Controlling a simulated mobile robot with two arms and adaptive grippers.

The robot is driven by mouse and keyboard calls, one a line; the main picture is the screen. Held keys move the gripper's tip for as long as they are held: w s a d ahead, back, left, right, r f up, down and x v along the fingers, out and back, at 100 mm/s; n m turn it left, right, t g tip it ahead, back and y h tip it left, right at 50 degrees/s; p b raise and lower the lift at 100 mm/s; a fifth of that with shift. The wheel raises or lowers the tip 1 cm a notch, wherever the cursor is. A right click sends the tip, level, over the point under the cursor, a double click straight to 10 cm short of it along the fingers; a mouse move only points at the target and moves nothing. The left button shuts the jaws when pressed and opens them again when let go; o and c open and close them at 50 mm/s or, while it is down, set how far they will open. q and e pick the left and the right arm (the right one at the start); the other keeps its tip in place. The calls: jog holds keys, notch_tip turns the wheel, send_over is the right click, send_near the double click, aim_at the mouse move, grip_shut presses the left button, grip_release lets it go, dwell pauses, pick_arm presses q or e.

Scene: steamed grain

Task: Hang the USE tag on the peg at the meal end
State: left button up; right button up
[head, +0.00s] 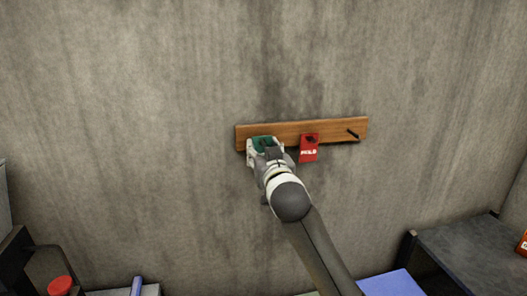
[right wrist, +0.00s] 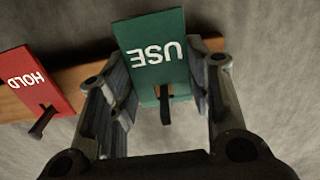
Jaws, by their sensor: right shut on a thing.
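The green USE tag (head: 263,141) is at the left end of a wooden peg board (head: 335,126) on the wall, in the head view. My right gripper (head: 265,147) is shut on it, its fingers on the tag's two side edges. In the right wrist view the USE tag (right wrist: 152,50) appears upside down between the fingers (right wrist: 160,88). A dark peg (right wrist: 165,103) sticks out through the slot of the tag, and the tag lies close against the board. My left gripper is not in view.
A red HOLD tag (head: 309,150) hangs on the middle peg, just right of my gripper. A bare peg (head: 352,134) is at the board's right end. Below stand a dark cabinet (head: 470,250) at right and a red-capped item (head: 60,286) at left. The wall around is clear.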

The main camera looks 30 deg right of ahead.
dwell(0.3)
jog(key=o, duration=0.8)
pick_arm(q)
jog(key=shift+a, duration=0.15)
pick_arm(e)
jog(key=v, duration=1.2)
